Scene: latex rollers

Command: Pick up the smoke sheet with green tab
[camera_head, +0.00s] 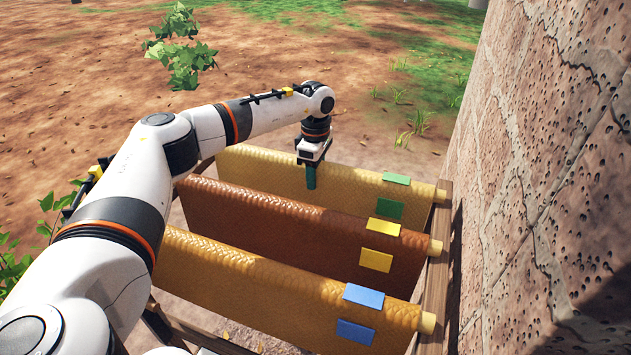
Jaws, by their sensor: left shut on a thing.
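The smoke sheet with green tab (260,172) is the farthest of the hanging sheets, yellow and woven-textured, draped over a roller. Its green tab (390,208) shows near the right end, one patch on top and one on the front face. My left gripper (311,177) reaches down from above onto this sheet, left of the tab, with its teal fingers shut on it. The far finger and the sheet's back side are hidden. The sheet still hangs over its roller. My right gripper is not in view.
A brown sheet with yellow tab (280,225) hangs in the middle, close in front. A yellow sheet with blue tab (250,290) hangs nearest. A wooden rack (436,275) bears the rollers. A stone wall (560,180) stands close on the right. Open dirt lies beyond.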

